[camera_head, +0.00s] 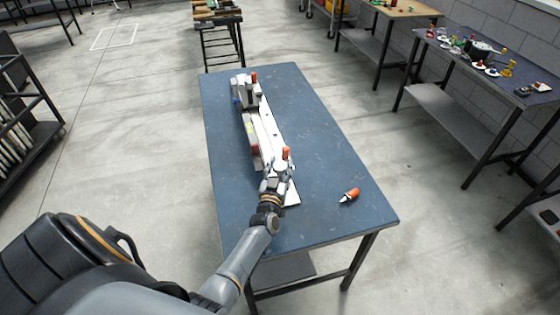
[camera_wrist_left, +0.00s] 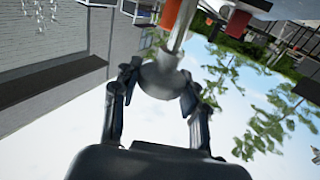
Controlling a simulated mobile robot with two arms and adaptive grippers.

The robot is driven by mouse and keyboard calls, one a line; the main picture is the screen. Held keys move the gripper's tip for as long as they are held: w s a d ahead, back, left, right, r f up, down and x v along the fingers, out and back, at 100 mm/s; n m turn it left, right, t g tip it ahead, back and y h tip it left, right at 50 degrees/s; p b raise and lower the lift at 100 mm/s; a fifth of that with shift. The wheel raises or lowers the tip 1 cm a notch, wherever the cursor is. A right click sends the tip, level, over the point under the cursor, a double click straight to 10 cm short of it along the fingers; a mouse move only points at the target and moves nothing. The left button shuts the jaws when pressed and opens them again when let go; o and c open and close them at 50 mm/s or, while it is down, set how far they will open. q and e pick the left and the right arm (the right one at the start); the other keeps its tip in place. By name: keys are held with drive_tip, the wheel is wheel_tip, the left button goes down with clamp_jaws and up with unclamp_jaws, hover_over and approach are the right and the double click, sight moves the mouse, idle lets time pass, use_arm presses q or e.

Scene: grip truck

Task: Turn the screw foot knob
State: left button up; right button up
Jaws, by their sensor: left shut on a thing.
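The grip truck assembly (camera_head: 262,130), a long pale metal fixture with orange-red handles, lies along the blue table. My left gripper (camera_head: 277,180) is at its near end. In the left wrist view my left gripper (camera_wrist_left: 155,88) is shut around a rounded grey knob (camera_wrist_left: 162,74), the screw foot knob, with a metal rod rising from it. An orange part (camera_wrist_left: 171,14) shows beside the rod. In the head view the gripper hides most of the knob. My right gripper is not in view.
The blue table (camera_head: 325,185) has clear room on its right side. An orange-handled tool (camera_head: 350,195) lies loose near the right edge. Other workbenches (camera_head: 460,115) stand to the right, and a dark rack (camera_head: 25,120) stands at the left.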

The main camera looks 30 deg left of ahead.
sight(279, 171)
use_arm(q)
drive_tip(key=shift+y, duration=0.4)
drive_tip(key=o, duration=1.2)
drive_tip(key=shift+c, duration=0.2)
drive_tip(key=v, duration=0.7)
drive_tip(key=shift+s+d+r, duration=0.1)
drive_tip(key=shift+s+r, duration=0.05)
drive_tip(key=shift+s, duration=0.1)
